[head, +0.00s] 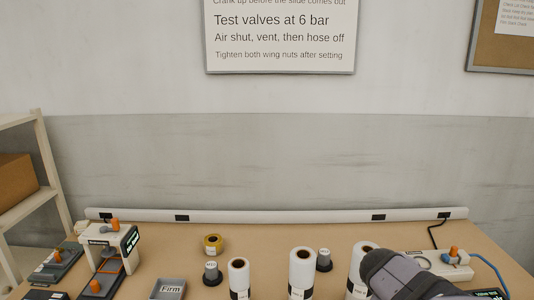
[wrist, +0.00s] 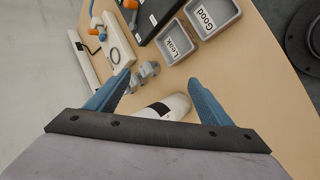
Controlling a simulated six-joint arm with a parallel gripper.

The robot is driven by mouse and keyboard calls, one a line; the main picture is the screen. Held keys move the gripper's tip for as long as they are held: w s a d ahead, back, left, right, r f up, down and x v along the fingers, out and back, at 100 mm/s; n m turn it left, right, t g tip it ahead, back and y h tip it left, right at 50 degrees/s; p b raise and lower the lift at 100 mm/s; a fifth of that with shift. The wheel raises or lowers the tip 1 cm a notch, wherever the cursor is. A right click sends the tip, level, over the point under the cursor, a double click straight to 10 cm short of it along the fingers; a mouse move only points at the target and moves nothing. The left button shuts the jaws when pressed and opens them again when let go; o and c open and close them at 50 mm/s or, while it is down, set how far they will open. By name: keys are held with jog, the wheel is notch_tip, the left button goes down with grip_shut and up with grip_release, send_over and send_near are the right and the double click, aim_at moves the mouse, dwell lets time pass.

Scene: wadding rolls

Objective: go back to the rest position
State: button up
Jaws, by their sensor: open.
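My gripper (wrist: 160,84) is open, with its two blue fingers spread apart in the wrist view. A white roll (wrist: 176,104) with a dark band shows beyond and between the fingers, partly hidden by my gripper's body. I cannot tell how far it is from the fingers. In the head view my grey arm covers the lower right and hides part of a white roll (head: 357,262). The fingers are not visible there. Two more white rolls stand upright on the table, one in the middle (head: 302,270) and one further left (head: 239,275).
A tray marked Firm (head: 168,289) and a white device (head: 110,240) are at left. Trays marked Good (wrist: 213,14) and Leak (wrist: 178,42) show in the wrist view. A rail (head: 280,215) lines the back edge.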

jog(key=s+a+f+m+g, duration=0.1)
jog(key=s+f, duration=0.2)
jog(key=s+a+f+m+g+y, duration=0.1)
jog(key=s+a+f, duration=0.1)
jog(key=s, duration=0.1)
jog(key=s+a+f+m+g+y, duration=0.1)
jog(key=s+a+f+m, duration=0.1)
jog(key=s+f, duration=0.1)
jog(key=shift+s+a+f+g+p, duration=0.2)
jog(key=shift+s+f+g+p, duration=0.1)
jog(key=shift+f+g, duration=0.1)
jog(key=s+a+f+m+g+y, duration=0.35)
jog(key=s+a, duration=0.25)
jog(key=s, duration=0.4)
jog(key=w+a+f+t+b, duration=0.2)
jog(key=a+f+b, duration=0.1)
jog(key=a+f, duration=0.1)
notch_tip(320, 180, up, 13)
jog(key=p, duration=1.3)
jog(key=shift+d+r+m+p, duration=0.15)
jog(key=shift+m+p, duration=0.2)
jog(key=shift+m, duration=0.1)
jog(key=shift+w+y, duration=0.1)
jog(key=shift+y, duration=0.15)
dwell(2.7)
